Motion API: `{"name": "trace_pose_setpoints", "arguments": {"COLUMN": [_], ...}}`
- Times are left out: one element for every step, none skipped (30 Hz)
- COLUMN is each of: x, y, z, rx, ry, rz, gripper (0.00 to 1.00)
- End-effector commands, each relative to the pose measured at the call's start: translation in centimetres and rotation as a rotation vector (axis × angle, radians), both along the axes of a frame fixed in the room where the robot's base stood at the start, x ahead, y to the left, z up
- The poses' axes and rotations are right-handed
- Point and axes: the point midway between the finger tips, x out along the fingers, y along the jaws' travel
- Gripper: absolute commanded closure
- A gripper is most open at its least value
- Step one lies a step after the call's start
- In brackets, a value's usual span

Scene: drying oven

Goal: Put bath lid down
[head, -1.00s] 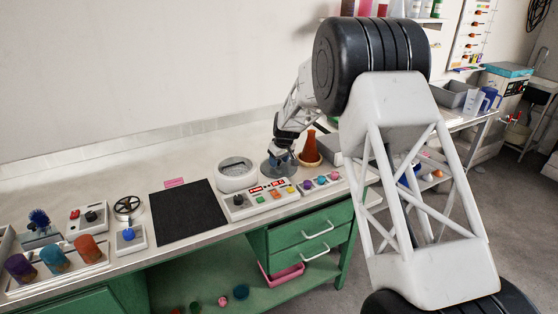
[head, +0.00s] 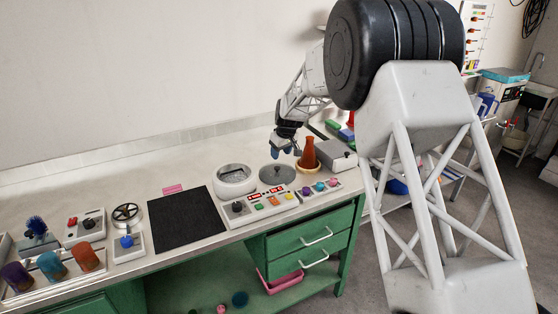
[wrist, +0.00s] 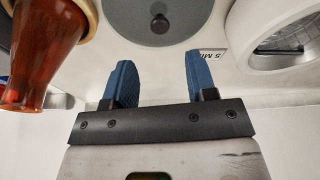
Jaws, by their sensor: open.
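The bath lid (head: 277,174) is a round grey disc with a dark knob. It lies flat on the bench between the white round bath (head: 235,179) and the orange-brown flask (head: 309,154). The bath is uncovered and its inside shows. My gripper (head: 285,150) is above and behind the lid, apart from it. In the wrist view the two blue fingers (wrist: 157,82) are spread with nothing between them, and the lid (wrist: 157,28) with its knob lies beyond their tips. The bath (wrist: 283,32) shows at the right there.
The flask (wrist: 36,50) stands close on the left in the wrist view. A control panel (head: 262,204) with coloured buttons lies in front of the lid. A black mat (head: 183,221) lies left of the bath. The bench behind the bath is clear.

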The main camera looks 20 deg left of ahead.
Motion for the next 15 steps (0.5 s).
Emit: {"name": "trace_pose_setpoints", "arguments": {"x": [-0.1,-0.2,-0.3,-0.3,-0.3,-0.4,-0.4,-0.5,-0.5,-0.5,-0.6,-0.6,-0.6,-0.6,-0.6], "y": [-0.2,-0.3,-0.4,-0.5,-0.6,-0.6,-0.7,-0.8,-0.8,-0.8,-0.9,-0.9,-0.9,-0.9,-0.9], "z": [0.8,1.2,1.7,2.1,2.4,2.8,3.0,3.2,3.5,3.6,3.7,3.8,3.9,3.9,3.9], "rx": [0.0,0.0,0.0,0.001,0.001,0.0,0.001,0.001,0.0,0.0,0.001,0.0,0.0,0.0,0.0], "ry": [-0.001,0.0,0.0,-0.001,-0.001,-0.001,-0.001,-0.001,0.0,0.0,0.001,0.001,0.001,0.001,0.001], "rz": [0.0,0.0,0.0,0.0,0.0,0.0,0.0,0.0,0.0,0.0,0.0,0.0,0.0,0.0,0.0], "gripper": [0.48,0.48,0.48,0.48,0.48,0.48,0.48,0.48,0.48,0.48,0.48,0.48,0.48,0.48,0.48]}}
